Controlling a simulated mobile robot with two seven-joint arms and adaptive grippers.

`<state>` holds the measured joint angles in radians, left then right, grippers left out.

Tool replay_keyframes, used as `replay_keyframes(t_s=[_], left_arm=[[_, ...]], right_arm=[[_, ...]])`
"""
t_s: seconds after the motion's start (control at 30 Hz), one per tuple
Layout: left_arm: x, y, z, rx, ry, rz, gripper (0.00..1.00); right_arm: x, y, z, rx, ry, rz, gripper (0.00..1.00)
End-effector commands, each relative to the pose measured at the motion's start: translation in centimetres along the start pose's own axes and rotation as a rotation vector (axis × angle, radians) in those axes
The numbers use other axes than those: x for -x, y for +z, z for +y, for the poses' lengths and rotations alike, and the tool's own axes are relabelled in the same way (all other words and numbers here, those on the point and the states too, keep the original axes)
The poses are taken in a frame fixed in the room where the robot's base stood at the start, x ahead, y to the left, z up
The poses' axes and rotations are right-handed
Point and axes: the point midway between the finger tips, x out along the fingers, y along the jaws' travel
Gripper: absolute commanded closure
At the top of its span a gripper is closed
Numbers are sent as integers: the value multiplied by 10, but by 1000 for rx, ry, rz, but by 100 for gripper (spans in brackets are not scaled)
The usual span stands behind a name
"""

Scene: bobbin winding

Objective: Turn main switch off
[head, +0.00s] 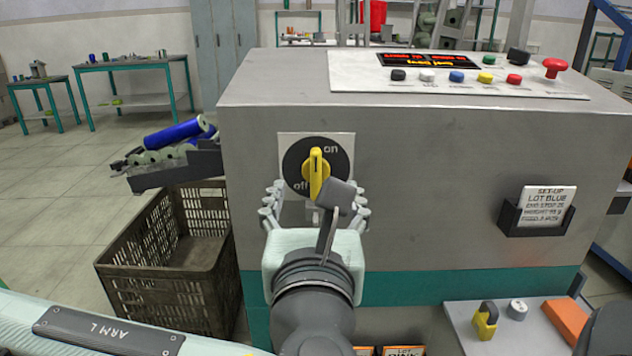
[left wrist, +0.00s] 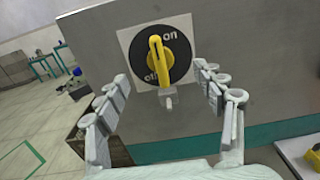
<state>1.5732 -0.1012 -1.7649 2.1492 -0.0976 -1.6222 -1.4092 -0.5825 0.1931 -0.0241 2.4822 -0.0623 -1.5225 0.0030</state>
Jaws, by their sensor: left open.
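The main switch (head: 317,167) is a yellow knob on a black round dial with a pale square plate, on the front of the grey machine. "On" is printed at the dial's upper right and "off" at its lower left. The knob stands about upright; it also shows in the left wrist view (left wrist: 157,62). A small grey lug (left wrist: 168,102) sits below it. My left gripper (head: 315,192) is open in front of the switch, one finger at each side, with no visible contact. It also shows in the left wrist view (left wrist: 162,80). My right gripper is not in view.
A control panel (head: 450,76) with coloured buttons and a red stop knob tops the machine. A brown crate (head: 165,270) stands left below a tray (head: 175,170) holding bobbins. A yellow padlock (head: 485,322) sits on a shelf at lower right. A card holder (head: 540,218) is on the machine's front.

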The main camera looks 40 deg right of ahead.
Motion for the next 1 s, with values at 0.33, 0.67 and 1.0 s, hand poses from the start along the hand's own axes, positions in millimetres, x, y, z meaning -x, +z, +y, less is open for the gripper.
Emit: replay_keyframes(t_s=[0.33,0.67,1.0], left_arm=[[-33,0,0,1,-2,1,31],[-34,0,0,2,-1,1,31],[-43,0,0,3,0,1,31]], right_arm=[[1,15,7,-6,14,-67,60],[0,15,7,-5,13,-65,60],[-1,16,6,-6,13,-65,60]])
